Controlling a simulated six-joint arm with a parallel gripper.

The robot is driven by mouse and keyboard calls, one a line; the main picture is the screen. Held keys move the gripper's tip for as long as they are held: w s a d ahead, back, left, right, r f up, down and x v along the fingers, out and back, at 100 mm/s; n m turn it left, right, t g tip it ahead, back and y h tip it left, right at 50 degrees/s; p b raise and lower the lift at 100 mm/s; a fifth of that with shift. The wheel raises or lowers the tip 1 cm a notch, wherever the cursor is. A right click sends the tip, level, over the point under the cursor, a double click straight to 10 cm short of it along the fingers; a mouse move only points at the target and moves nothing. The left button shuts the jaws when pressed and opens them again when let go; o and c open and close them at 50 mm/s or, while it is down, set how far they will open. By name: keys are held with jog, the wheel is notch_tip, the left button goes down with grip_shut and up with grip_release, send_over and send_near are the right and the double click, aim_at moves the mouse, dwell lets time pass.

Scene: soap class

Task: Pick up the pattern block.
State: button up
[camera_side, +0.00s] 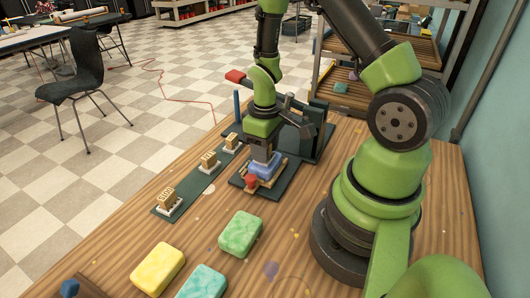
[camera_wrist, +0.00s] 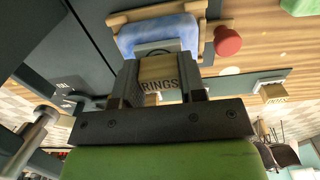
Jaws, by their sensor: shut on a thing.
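My gripper (camera_side: 263,152) points down at the green-black fixture in the side view. In the wrist view my gripper (camera_wrist: 161,90) is shut on a tan pattern block (camera_wrist: 160,68) marked "RINGS", with a finger on each side. A pale grey plate with a curved line shows at the block's far end. A blue soap bar (camera_wrist: 165,32) lies just beyond it in a wooden frame (camera_wrist: 205,12); the soap also shows in the side view (camera_side: 259,170), under my gripper. I cannot tell whether block and soap touch. Fingers mostly hide the block in the side view.
Lettered blocks (camera_side: 167,197) (camera_side: 209,160) stand on a dark strip left of the fixture. A red knob (camera_side: 251,181) fronts the frame. A press with a red-handled lever (camera_side: 236,76) stands close behind. Green (camera_side: 240,234), yellow (camera_side: 158,269) and teal (camera_side: 203,282) soaps lie in front.

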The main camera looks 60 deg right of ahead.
jog(key=shift+r, duration=0.1)
notch_tip(320, 180, up, 9)
jog(key=shift+r, duration=0.1)
jog(key=shift+w+r, duration=0.1)
jog(key=shift+r, duration=0.15)
jog(key=shift+w+a, duration=0.15)
jog(key=shift+w, duration=0.2)
jog(key=w+a+f, duration=0.2)
jog(key=w+a, duration=0.2)
jog(key=w, duration=0.3)
send_over(191, 185)
notch_tip(191, 185, down, 7)
jog(key=shift+r, duration=0.1)
jog(key=shift+f, duration=2.4)
jog(key=shift+f, duration=0.15)
